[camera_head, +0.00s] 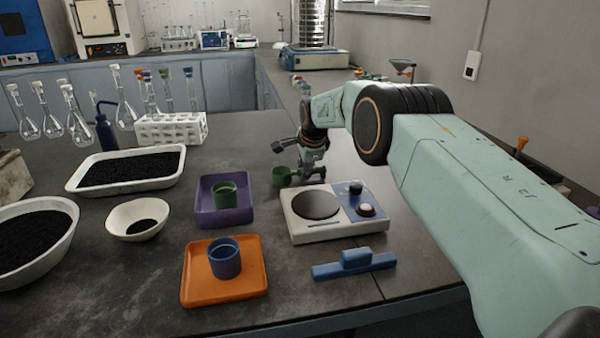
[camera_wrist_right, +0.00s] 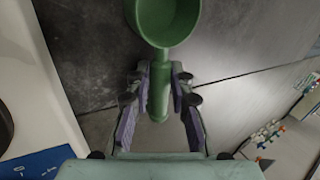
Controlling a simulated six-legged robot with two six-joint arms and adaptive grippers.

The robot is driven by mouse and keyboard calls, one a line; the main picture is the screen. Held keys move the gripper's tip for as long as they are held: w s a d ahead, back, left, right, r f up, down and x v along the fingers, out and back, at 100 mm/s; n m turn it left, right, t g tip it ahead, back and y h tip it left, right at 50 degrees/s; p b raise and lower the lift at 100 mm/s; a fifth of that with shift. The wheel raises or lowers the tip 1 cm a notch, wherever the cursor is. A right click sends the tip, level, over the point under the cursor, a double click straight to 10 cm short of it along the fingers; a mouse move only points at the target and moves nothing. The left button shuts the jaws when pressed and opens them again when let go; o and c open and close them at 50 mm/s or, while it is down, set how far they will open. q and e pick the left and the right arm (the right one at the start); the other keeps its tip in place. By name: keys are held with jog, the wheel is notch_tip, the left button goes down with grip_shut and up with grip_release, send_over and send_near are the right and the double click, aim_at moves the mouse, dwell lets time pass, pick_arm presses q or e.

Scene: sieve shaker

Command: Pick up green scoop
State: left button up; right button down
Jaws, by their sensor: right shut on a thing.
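The green scoop (camera_wrist_right: 167,22) shows in the right wrist view, with its round bowl at the top and its handle running down between the fingers. My right gripper (camera_wrist_right: 160,95) is shut on the scoop's handle. In the head view the scoop (camera_head: 281,176) shows small behind the scale, with my right gripper (camera_head: 304,174) at its handle. I cannot tell whether the scoop touches the table. My left gripper is not in view.
A white and blue scale (camera_head: 315,229) stands just in front of the right gripper. A purple tray (camera_head: 240,214) with a green cup is to the left. An orange tray (camera_head: 245,290) with a blue cup and a blue block-like tool (camera_head: 355,262) are nearer.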

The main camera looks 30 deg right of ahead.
notch_tip(320, 180, up, 9)
jog(key=shift+f+p, duration=0.1)
jog(key=shift+p, duration=0.9)
jog(key=shift+w+r, duration=0.1)
jog(key=shift+r, duration=0.5)
jog(key=c, duration=1.7)
grip_release()
jog(key=shift+c, duration=0.2)
grip_shut()
